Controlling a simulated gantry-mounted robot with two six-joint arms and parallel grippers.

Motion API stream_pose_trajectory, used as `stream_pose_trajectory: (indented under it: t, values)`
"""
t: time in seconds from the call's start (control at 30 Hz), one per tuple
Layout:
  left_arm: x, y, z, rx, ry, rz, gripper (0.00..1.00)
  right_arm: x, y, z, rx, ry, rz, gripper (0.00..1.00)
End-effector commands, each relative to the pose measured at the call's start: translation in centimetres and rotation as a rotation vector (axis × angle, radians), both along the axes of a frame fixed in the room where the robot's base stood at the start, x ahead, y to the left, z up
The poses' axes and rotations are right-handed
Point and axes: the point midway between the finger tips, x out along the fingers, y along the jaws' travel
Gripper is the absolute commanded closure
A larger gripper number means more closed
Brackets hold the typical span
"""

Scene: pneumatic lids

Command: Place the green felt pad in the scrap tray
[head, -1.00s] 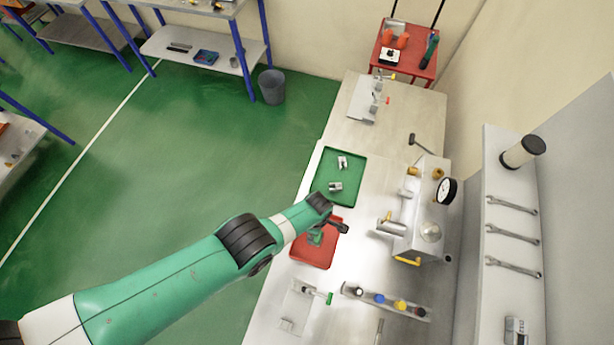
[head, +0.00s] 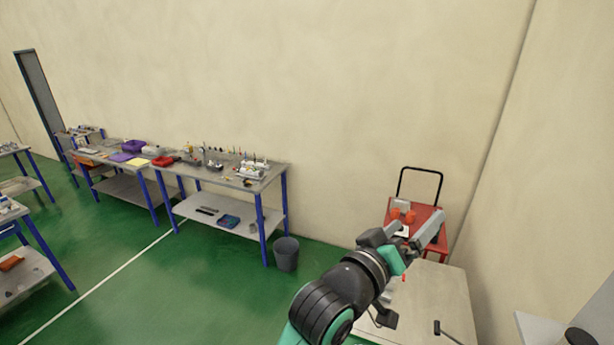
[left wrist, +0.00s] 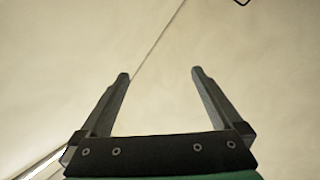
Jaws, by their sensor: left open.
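My left gripper (head: 418,226) is raised in the lower right of the head view, in front of the red cart and the far end of the bench. In the left wrist view its two fingers (left wrist: 160,75) are spread wide with nothing between them, and only plain wall shows beyond. Neither the green felt pad nor the scrap tray shows in the current views. My right gripper is not in view.
The pale bench (head: 440,290) shows only its far end, with a dark-headed tool on it. A red cart (head: 431,216) holds orange items. A grey bin (head: 286,253) stands on the green floor. Blue-legged tables (head: 262,183) line the wall at left.

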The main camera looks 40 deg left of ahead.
Motion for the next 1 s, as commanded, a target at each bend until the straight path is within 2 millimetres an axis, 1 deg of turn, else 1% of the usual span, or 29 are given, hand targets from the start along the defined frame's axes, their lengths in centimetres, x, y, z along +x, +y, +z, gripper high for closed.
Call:
stream_pose_trajectory:
  t: [0.03,0.07,0.1,0.17,0.2,0.3,0.4,0.47,1.0]
  values:
    - [-2.8,0.7,5.5,0.097,-0.157,0.018,0.0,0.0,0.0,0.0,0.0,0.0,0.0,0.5]
    - [-4.8,1.1,8.4,0.161,-0.244,0.037,0.0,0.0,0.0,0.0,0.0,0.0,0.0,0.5]
    - [-7.6,1.6,11.9,0.243,-0.356,0.069,0.0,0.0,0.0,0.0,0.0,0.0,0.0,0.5]
    - [-11.9,2.3,16.1,0.353,-0.503,0.129,0.0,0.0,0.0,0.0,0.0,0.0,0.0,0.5]
    - [-14.6,2.6,18.2,0.417,-0.585,0.171,0.0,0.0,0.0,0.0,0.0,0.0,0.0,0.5]
    - [-20.1,3.2,21.5,0.53,-0.732,0.264,0.0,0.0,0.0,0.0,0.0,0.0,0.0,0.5]
    - [-22.9,3.5,22.8,0.586,-0.802,0.317,0.0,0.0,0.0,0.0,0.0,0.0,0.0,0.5]
    - [-23.4,3.5,23.0,0.598,-0.815,0.328,0.0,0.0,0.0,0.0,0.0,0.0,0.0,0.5]
    - [-23.4,3.5,23.0,0.597,-0.813,0.328,0.0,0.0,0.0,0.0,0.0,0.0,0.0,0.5]
